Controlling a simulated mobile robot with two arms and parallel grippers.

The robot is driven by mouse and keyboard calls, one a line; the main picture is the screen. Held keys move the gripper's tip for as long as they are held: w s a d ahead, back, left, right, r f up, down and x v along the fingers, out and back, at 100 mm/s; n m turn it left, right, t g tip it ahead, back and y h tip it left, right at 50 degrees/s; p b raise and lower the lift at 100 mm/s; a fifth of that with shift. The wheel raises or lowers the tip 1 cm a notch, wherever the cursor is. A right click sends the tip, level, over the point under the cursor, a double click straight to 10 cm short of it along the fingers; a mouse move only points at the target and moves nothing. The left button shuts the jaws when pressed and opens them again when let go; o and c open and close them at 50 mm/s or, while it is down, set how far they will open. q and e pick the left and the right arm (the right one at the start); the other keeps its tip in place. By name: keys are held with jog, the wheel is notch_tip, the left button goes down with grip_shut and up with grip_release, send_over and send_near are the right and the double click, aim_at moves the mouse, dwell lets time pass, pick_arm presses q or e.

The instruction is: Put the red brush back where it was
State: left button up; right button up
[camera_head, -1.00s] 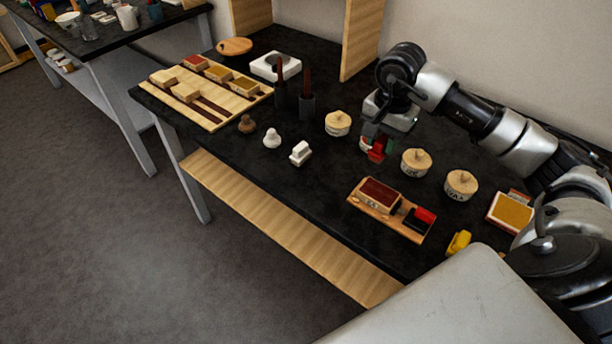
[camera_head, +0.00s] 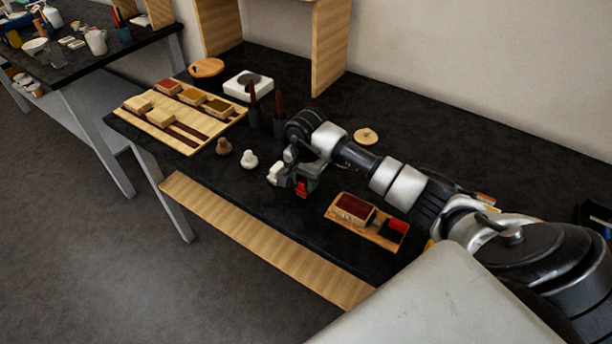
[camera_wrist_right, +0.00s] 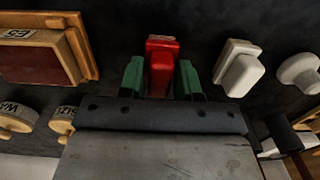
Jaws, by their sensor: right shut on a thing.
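My right gripper (camera_head: 303,184) is shut on the red brush (camera_head: 301,188), a small red block. The wrist view shows the red brush (camera_wrist_right: 162,66) between the green fingertips of the right gripper (camera_wrist_right: 160,78). It is over the black tabletop, between the white block (camera_head: 275,173) and the wooden tray (camera_head: 335,214) with a dark red pad. I cannot tell whether the brush touches the table. Another red-and-black piece (camera_head: 394,229) sits at the tray's right end. My left gripper is out of view.
A white knob (camera_head: 249,159) and a brown knob (camera_head: 223,146) stand left of the white block. Dark upright holders (camera_head: 279,124) stand behind. A board with small blocks (camera_head: 160,136) lies far left. A round-lidded pot (camera_head: 366,136) is behind my arm; more pots (camera_wrist_right: 65,118) show in the wrist view.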

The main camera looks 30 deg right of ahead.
jog(key=shift+f, duration=0.2)
jog(key=o, duration=0.9)
jog(key=shift+r, duration=0.2)
notch_tip(320, 180, up, 12)
jog(key=b, duration=0.2)
jog(key=shift+b, duration=0.4)
